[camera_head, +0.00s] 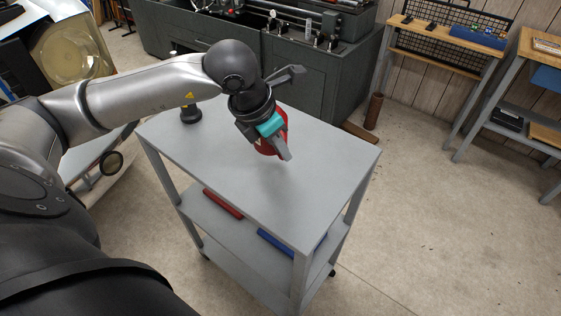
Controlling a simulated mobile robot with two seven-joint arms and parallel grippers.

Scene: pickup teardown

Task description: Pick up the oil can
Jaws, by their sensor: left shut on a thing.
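A red oil can (283,117) is at the far part of the grey cart's top (230,185). It is mostly hidden behind my left gripper (284,150), which reaches down over it from the left. The left gripper is shut on the can, with one grey finger in front of its red side. I cannot tell whether the can touches the cart top or is held just above it. My right gripper is not in the picture.
A small black object (190,114) stands at the cart's far left edge. A red bar (223,204) and a blue bar (275,243) lie on the shelf below. A dark machine (335,75) stands close behind the cart. The front of the cart top is clear.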

